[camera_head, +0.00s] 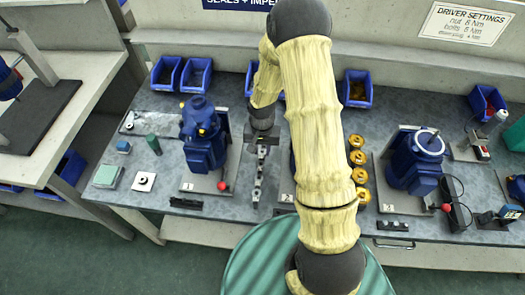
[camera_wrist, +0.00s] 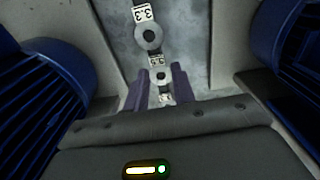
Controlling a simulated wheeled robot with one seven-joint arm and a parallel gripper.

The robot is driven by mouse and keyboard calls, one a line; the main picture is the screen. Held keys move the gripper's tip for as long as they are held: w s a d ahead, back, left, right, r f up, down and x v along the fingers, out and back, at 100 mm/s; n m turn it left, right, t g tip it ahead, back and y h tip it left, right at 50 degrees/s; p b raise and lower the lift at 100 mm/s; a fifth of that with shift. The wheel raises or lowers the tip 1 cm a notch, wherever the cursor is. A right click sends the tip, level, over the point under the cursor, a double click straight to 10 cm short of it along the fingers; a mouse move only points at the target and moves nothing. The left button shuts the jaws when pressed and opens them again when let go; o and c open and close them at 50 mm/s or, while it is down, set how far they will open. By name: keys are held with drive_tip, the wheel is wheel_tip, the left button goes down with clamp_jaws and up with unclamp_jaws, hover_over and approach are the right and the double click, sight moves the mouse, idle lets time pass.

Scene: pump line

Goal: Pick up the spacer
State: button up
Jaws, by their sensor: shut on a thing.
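Spacers show as small pale rings with dark centres, in a row with number labels between the pumps. In the wrist view one spacer (camera_wrist: 162,77) lies between the fingertips of my gripper (camera_wrist: 161,74), which is shut on it. Another spacer (camera_wrist: 149,38) lies farther up the row, apart from the fingers, by a label reading 3.3. In the head view my gripper (camera_head: 263,149) points down at the far end of the row (camera_head: 258,184). I cannot tell whether the held spacer is clear of the surface.
A blue pump (camera_head: 204,145) stands left of the row and another blue pump (camera_head: 414,165) farther right. Blue bins (camera_head: 196,75) line the back of the bench. A green bottle (camera_head: 154,144) stands at left.

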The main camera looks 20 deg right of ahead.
sight(262, 152)
drive_tip(key=shift+r, duration=0.1)
wheel_tip(262, 152, up, 10)
drive_tip(key=shift+r, duration=0.15)
drive_tip(key=shift+w+d, duration=0.1)
idle(0.7)
